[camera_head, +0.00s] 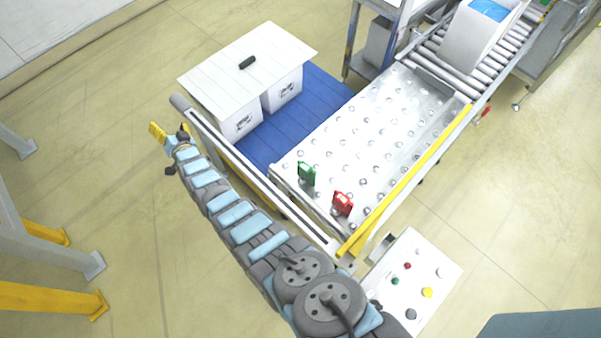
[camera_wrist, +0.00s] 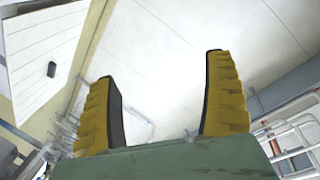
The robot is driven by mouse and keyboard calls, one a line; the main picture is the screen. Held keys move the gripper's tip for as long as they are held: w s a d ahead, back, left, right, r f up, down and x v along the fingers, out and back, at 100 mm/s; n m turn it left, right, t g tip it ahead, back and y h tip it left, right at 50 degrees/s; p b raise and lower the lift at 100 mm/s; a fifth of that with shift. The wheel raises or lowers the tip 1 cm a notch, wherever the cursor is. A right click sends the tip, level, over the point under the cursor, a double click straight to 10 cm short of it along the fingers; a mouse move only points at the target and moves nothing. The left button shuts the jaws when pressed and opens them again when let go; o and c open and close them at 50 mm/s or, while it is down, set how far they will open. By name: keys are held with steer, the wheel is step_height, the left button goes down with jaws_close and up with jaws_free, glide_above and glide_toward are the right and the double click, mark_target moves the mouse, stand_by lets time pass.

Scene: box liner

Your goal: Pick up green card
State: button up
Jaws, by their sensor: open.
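The green card (camera_head: 307,173) stands near the front left corner of the metal ball table, to the left of a red card (camera_head: 343,203). My gripper (camera_head: 155,131) is at the far left end of my outstretched arm, out over the floor beyond the table rail and well apart from the green card. In the wrist view its two yellow fingers (camera_wrist: 161,100) are spread wide with nothing between them. The green card is not seen in the wrist view.
White boxes (camera_head: 236,122) under a white sheet (camera_head: 249,65) with a small black object (camera_head: 247,62) stand on a blue conveyor (camera_head: 310,108). A yellow rail (camera_head: 410,180) edges the ball table (camera_head: 375,125). A button panel (camera_head: 412,283) is in front. A white box (camera_head: 470,38) sits on rollers behind.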

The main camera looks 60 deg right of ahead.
steer(key=s+d+f+m+g+y+b, duration=0.1)
steer(key=s+d+f+g+y+b, duration=0.1)
steer(key=d+f+g, duration=0.45)
steer(key=r+m+g+y+b, duration=0.2)
steer(key=m+g+y+b, duration=0.35)
steer(key=g, duration=0.25)
glide_above(305, 166)
steer(key=shift+m, duration=0.45)
steer(key=shift+s+a+f+b, duration=0.15)
steer(key=shift+f+b, duration=0.55)
steer(key=shift+f, duration=1.85)
steer(key=shift+s+d+f+b, duration=0.1)
steer(key=shift+f+b, duration=0.6)
steer(key=shift+f, duration=3)
steer(key=shift+w+f, duration=0.15)
steer(key=shift+f, duration=2.4)
